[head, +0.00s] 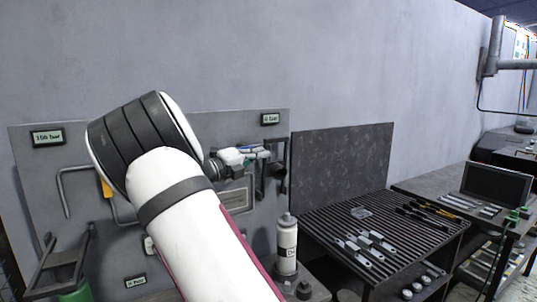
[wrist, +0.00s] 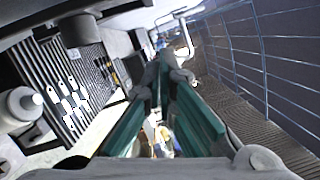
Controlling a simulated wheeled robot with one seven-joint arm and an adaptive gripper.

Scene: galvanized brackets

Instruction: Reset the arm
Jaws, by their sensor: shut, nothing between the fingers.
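My arm (head: 195,205) fills the left middle of the head view, white with dark bands. My gripper (head: 258,153) shows small beyond it, in front of the grey wall panel. In the wrist view the two teal fingers of my gripper (wrist: 165,62) run away from the camera and come together at the tips. The gripper is shut and holds nothing. It is clear of the slatted bench and the pieces on it.
Several metal brackets (head: 366,247) lie on the dark slatted bench (head: 338,212) at right. A white bottle (head: 287,248) stands left of the bench. A grey panel (head: 35,155) with pipes and gauges is behind my arm. A wire-mesh fence (wrist: 262,50) is at right in the wrist view.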

